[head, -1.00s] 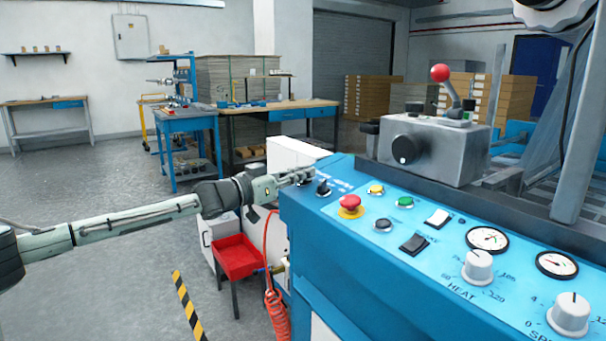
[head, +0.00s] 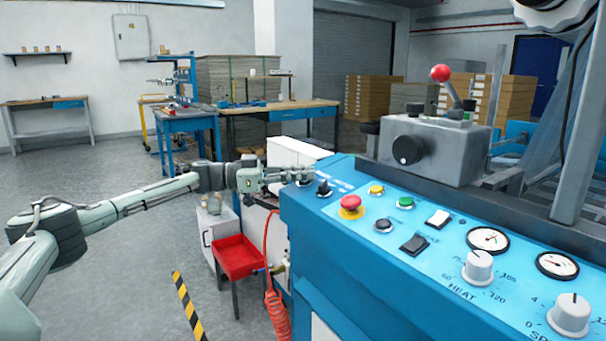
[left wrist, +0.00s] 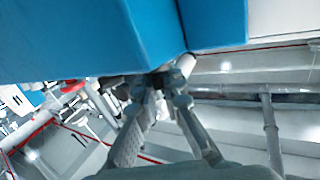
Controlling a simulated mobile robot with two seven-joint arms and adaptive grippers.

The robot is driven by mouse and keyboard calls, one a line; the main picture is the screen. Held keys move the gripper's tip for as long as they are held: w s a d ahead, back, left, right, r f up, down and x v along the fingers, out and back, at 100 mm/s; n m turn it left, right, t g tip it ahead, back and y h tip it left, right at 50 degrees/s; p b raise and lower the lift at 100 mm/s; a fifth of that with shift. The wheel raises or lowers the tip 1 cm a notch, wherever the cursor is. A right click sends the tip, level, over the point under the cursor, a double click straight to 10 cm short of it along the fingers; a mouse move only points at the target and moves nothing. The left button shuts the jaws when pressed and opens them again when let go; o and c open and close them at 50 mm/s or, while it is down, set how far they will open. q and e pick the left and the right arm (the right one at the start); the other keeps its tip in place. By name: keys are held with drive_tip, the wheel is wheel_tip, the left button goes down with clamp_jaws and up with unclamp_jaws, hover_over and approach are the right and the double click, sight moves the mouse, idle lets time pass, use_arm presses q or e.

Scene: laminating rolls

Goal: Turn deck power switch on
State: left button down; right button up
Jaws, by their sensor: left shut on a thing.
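The blue control panel (head: 340,215) fills the right of the head view. A small black rotary switch (head: 324,189) stands at its far left corner, beside white lettering. I take it for the deck power switch. My left gripper (head: 307,176) reaches in from the left, with its fingertips at that corner, shut on the switch. The exact contact is too small to see clearly. In the left wrist view the two fingers (left wrist: 160,84) come together at the blue panel's edge (left wrist: 90,45), on something dark that is mostly hidden. My right gripper is not in view.
Close by on the panel are a red emergency button (head: 351,203), a yellow button (head: 376,190), a green button (head: 405,202) and a black rocker switch (head: 413,244). A grey box with a red-knobbed lever (head: 441,73) stands behind. A red tray (head: 238,257) sits below my left arm.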

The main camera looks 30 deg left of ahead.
use_arm(q)
drive_tip(key=shift+m+g+h, duration=0.4)
drive_tip(key=shift+g, duration=0.1)
drive_tip(key=c, duration=1.6)
unclamp_jaws()
drive_tip(key=shift+c, duration=0.2)
drive_tip(key=v, duration=1.2)
